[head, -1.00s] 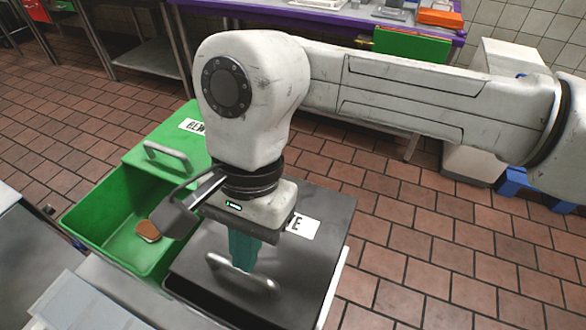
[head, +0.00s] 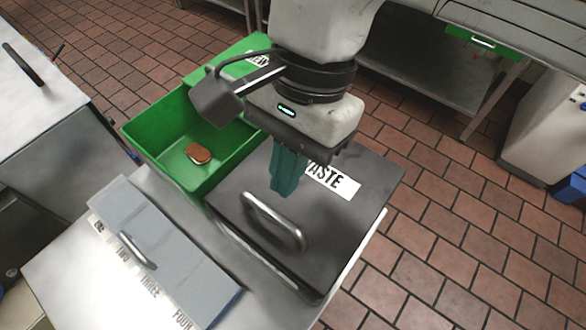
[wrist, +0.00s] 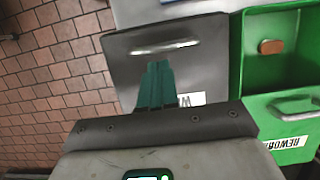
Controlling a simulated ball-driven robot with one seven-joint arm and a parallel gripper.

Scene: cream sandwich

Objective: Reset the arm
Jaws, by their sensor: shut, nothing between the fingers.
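My gripper (head: 284,190) has teal fingers pointing down and is shut, with nothing between them. It hangs over the dark lid of the waste bin (head: 228,186), behind the lid's handle (head: 274,222). In the wrist view the teal fingers (wrist: 157,70) show against the same dark lid (wrist: 120,70), short of its handle (wrist: 163,47). I cannot tell how high the fingertips are above the lid. My arm rises out of the top of the head view.
An open green bin (head: 160,150) left of the dark bin holds a brown-topped sandwich (head: 199,154). A grey panel with a handle (head: 165,250) lies on the counter (head: 60,270) at front. Brown tiled floor is free at the right.

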